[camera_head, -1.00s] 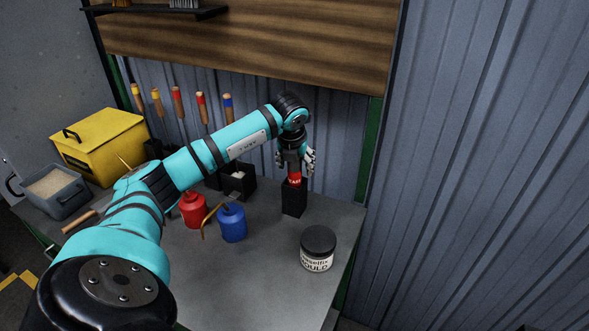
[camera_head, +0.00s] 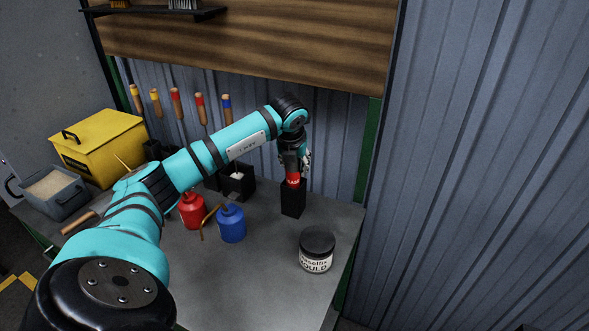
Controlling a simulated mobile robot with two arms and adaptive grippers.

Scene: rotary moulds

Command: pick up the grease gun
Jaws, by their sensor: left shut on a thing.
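The grease gun (camera_head: 292,179) shows as a red body with white lettering, standing upright in a narrow black holder (camera_head: 293,199) near the back right of the bench. Its lower part is hidden in the holder and its top is hidden by my gripper. My left gripper (camera_head: 293,168) comes down on it from above and is shut on its upper part. My right gripper is not in view.
A red oil can (camera_head: 192,211) and a blue oil can (camera_head: 231,223) stand left of the holder. A black box (camera_head: 238,182) is behind them. A dark-lidded jar (camera_head: 317,251) stands front right. A yellow box (camera_head: 98,146) and grey bin (camera_head: 53,194) are left. Corrugated wall stands behind.

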